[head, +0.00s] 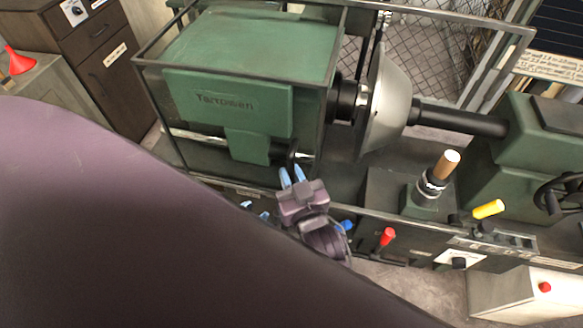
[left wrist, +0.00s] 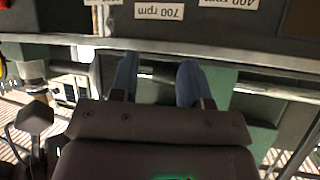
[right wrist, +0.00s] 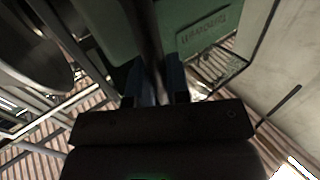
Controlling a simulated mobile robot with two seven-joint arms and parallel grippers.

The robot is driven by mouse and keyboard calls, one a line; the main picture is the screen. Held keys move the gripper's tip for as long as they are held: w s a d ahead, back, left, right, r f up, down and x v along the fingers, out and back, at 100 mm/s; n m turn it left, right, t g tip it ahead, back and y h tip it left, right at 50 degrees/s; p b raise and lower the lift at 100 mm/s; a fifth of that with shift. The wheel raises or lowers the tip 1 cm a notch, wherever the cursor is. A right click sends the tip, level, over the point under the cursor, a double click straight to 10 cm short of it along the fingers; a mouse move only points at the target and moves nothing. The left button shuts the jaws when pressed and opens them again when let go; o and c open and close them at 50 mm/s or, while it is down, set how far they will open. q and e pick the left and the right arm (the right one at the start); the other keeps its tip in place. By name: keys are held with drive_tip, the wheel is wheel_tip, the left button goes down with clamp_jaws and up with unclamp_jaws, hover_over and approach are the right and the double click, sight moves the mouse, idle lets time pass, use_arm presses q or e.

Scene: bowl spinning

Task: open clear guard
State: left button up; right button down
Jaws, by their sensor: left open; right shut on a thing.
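The clear guard (head: 232,74) shows as a dark-framed see-through box around the green headstock of the lathe in the head view. My right gripper (head: 292,175) is at the lower front right of the guard. Its blue fingers are shut on a dark bar, which appears to be part of the guard frame; the bar (right wrist: 146,35) runs up between the fingers in the right wrist view. My left gripper (head: 255,210) is lower and left, mostly hidden behind my purple arm. In the left wrist view its fingers (left wrist: 157,80) are apart and empty, near the lathe's front panel.
A silver bowl-shaped disc (head: 388,100) sits on the spindle right of the headstock. Speed labels (left wrist: 160,11) show upside down in the left wrist view. A brown cabinet (head: 100,75) stands at left.

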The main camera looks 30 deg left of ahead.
drive_tip(key=c, duration=1.1)
unclamp_jaws()
drive_tip(key=v, duration=1.1)
drive_tip(key=shift+b, duration=0.3)
